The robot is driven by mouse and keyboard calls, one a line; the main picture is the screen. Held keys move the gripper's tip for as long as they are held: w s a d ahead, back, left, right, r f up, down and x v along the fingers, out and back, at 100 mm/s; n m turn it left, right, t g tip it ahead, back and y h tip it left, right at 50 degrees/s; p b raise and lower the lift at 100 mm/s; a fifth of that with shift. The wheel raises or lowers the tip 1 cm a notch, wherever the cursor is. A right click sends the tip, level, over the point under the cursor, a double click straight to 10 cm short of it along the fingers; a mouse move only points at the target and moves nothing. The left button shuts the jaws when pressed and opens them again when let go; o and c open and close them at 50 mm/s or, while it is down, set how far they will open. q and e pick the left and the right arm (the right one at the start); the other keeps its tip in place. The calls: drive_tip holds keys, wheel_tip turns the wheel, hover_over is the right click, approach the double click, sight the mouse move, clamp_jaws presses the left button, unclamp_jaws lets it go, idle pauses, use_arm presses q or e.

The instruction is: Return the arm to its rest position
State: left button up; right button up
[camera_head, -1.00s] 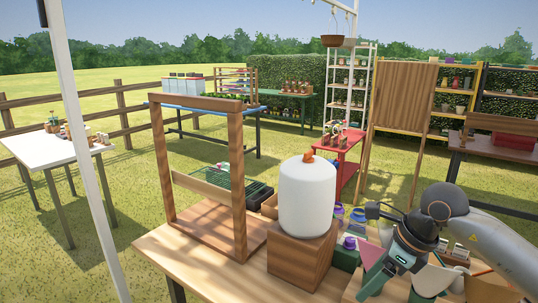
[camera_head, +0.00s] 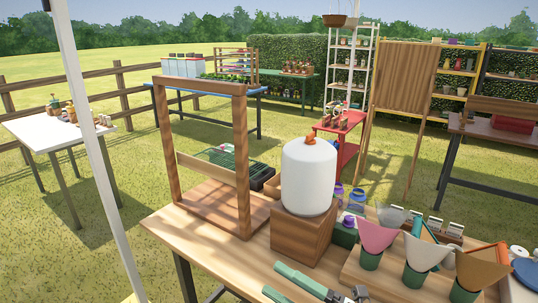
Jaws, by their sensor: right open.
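My right gripper (camera_head: 272,278) is at the bottom edge of the head view, low over the front of the wooden table (camera_head: 190,240). Its two green-grey fingers point left and stand apart, with nothing between them. Only the fingers and a little of the grey wrist behind them show; the rest of the right arm is cut off by the frame. My left gripper and arm are not in view.
A white tank (camera_head: 308,178) stands on a wooden block (camera_head: 301,236) just behind the gripper. A wooden frame (camera_head: 243,165) stands left of it. Pink, white and tan cones (camera_head: 378,236) sit in green pots to the right. The table's front left is clear.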

drive_tip(key=s+d+f+m+t+h+p, duration=0.1)
drive_tip(key=d+f+m+t+h, duration=0.3)
drive_tip(key=f+m+h, duration=0.5)
drive_tip(key=s+d+f+m+t+h, duration=0.15)
drive_tip(key=d+f+m+h, duration=0.25)
drive_tip(key=d+f+m, duration=0.5)
drive_tip(key=s+d+f+m+g+h, duration=0.1)
drive_tip(key=s+f+m+g+h, duration=0.2)
drive_tip(key=s+f+m+g, duration=0.3)
drive_tip(key=s+f+m, duration=0.3)
drive_tip(key=s+f, duration=0.3)
drive_tip(key=s, duration=0.2)
drive_tip(key=shift+d+f+h, duration=0.2)
drive_tip(key=shift+f+h, duration=0.05)
drive_tip(key=shift+h, duration=0.05)
